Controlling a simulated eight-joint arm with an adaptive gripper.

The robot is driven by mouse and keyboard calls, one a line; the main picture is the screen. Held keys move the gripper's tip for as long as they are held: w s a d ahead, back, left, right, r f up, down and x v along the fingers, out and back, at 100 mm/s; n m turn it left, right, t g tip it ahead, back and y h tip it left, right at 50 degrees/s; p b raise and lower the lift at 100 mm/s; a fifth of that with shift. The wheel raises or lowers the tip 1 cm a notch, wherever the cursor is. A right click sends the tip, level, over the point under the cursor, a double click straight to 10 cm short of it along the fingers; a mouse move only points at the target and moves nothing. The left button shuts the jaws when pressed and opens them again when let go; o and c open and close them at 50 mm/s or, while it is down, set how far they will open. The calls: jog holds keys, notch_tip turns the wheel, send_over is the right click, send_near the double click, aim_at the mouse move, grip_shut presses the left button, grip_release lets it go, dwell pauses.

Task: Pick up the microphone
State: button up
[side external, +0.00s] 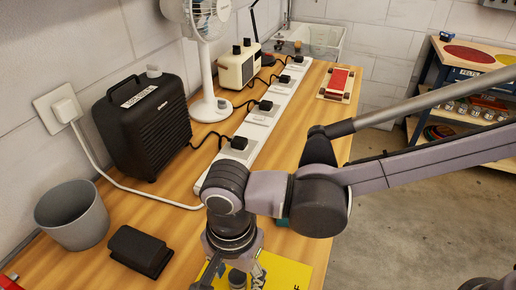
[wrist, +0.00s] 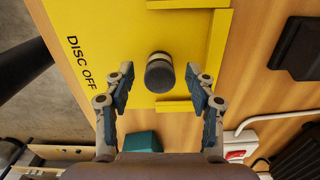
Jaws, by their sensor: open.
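A dark, round-topped short cylinder with a paler band, which looks like the microphone (wrist: 159,72), is on a yellow board marked "DISC OFF" (wrist: 108,30). In the wrist view it sits centrally, just beyond and between my open fingertips (wrist: 160,88), with a gap on each side. In the side view my gripper (side external: 236,272) points down over the yellow board (side external: 288,272), and a dark round top (side external: 237,279) shows between its fingers. The fingers hold nothing. The lower part of the cylinder is hidden from above.
A black block (side external: 140,250) and a grey bin (side external: 72,214) stand left of the board. A black heater (side external: 145,125), white fan (side external: 210,60) and power strip (side external: 262,115) line the wall side. A teal object (wrist: 142,143) lies near my gripper.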

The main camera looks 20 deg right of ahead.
jog(key=shift+f, duration=0.2)
grip_shut()
jog(key=shift+r, duration=0.1)
